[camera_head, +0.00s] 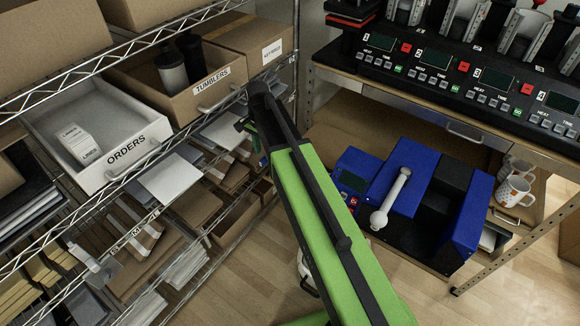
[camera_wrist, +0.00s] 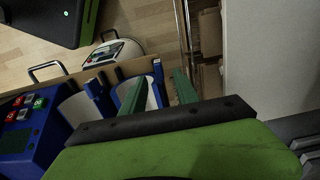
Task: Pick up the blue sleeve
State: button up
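In the wrist view, two curved pieces with white faces and blue edges stand side by side in front of my gripper: a left one (camera_wrist: 75,108) and a right one (camera_wrist: 150,98). They look like sleeves, but I cannot tell which is the blue sleeve, or whether they are one thing. My gripper (camera_wrist: 160,92) has its two green fingers apart, with the left finger overlapping the right piece and the right finger to its right. I see nothing clamped between them. In the head view my arm mostly hides the gripper, beside the wire shelf, and no sleeve shows clearly.
A blue press (camera_head: 405,195) with a white handle sits on the lower shelf at right, near white mugs (camera_head: 514,191). The wire rack at left holds an ORDERS tray (camera_head: 100,160) and a TUMBLERS box (camera_head: 215,93). A white device (camera_wrist: 115,52) stands on the floor.

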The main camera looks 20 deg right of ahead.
aim_at(264, 157)
notch_tip(264, 157, down, 3)
jog(key=shift+f+b, duration=0.1)
jog(key=shift+b, duration=0.85)
jog(key=shift+r, duration=0.2)
jog(key=shift+c, duration=0.5)
grip_shut()
